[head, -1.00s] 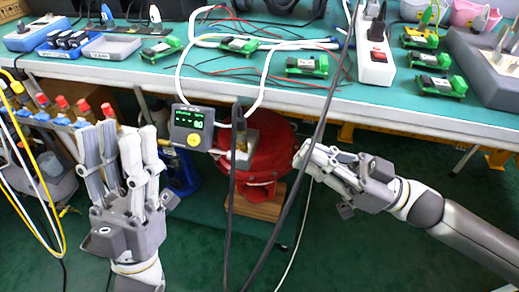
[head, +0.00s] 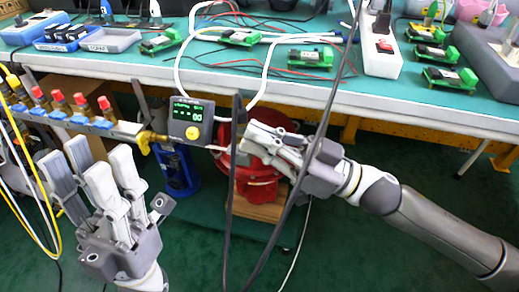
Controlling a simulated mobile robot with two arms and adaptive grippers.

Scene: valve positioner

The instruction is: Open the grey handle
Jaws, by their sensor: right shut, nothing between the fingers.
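The valve positioner (head: 191,123) is a dark grey box with a lit green display and a yellow knob. It stands at the end of a pipe (head: 128,128) with several red-capped brass valves. Right of it is a round red body (head: 258,187) below the table edge. My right gripper (head: 255,138) is shut and empty, in front of the upper part of that red body, right of the positioner. It hides the light grey block there, and I cannot make out a grey handle clearly. My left gripper (head: 92,165) is open and empty, below the pipe, fingers pointing up.
The green-topped table (head: 385,97) runs across above my grippers, holding green circuit boards (head: 310,57), a white power strip (head: 381,45) and wires. Black cables (head: 300,180) hang in front of my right gripper. A yellow hose (head: 30,180) hangs at the left. A blue cylinder (head: 178,172) stands under the positioner.

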